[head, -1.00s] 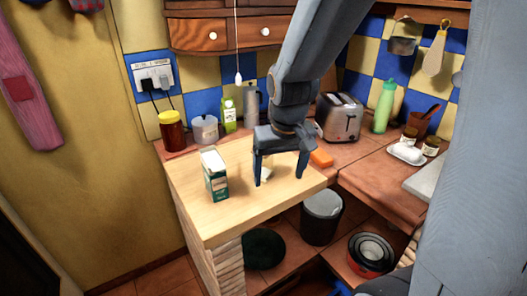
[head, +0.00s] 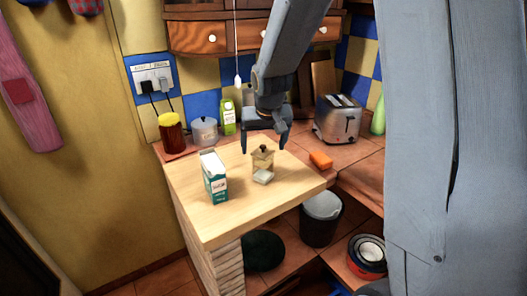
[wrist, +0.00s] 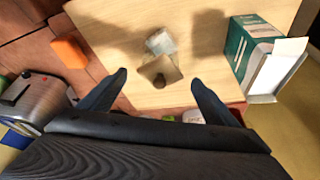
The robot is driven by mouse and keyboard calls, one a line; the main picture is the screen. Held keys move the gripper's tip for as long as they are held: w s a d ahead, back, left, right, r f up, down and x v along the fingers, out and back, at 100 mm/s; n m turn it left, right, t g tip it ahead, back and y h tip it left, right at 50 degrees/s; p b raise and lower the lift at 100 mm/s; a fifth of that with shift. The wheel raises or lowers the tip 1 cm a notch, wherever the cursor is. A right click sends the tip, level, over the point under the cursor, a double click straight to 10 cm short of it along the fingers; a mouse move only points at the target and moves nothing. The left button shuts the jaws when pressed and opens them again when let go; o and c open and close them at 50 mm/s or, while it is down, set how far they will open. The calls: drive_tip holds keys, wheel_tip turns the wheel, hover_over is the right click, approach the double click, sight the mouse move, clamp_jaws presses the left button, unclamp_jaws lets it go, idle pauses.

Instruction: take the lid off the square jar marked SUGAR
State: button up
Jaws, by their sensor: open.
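A small tan square jar (head: 262,161) stands on the light wooden counter; I cannot read its marking. Its lid (head: 263,153), with a dark round knob, is on top. In the wrist view the lid (wrist: 152,70) is seen from above, with its knob between and apart from the fingers. My gripper (head: 264,147) is open and empty, above and behind the jar in the head view, with a finger to each side. In the wrist view my gripper (wrist: 159,78) spans wider than the lid.
A small pale block (head: 263,177) lies just in front of the jar. A green and white carton (head: 215,178) stands to the left. An orange block (head: 320,160) and a toaster (head: 338,120) are to the right. The front of the counter is clear.

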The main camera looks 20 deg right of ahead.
drive_tip(key=shift+w+f, duration=0.2)
drive_tip(key=shift+f, duration=0.3)
drive_tip(key=c, duration=1)
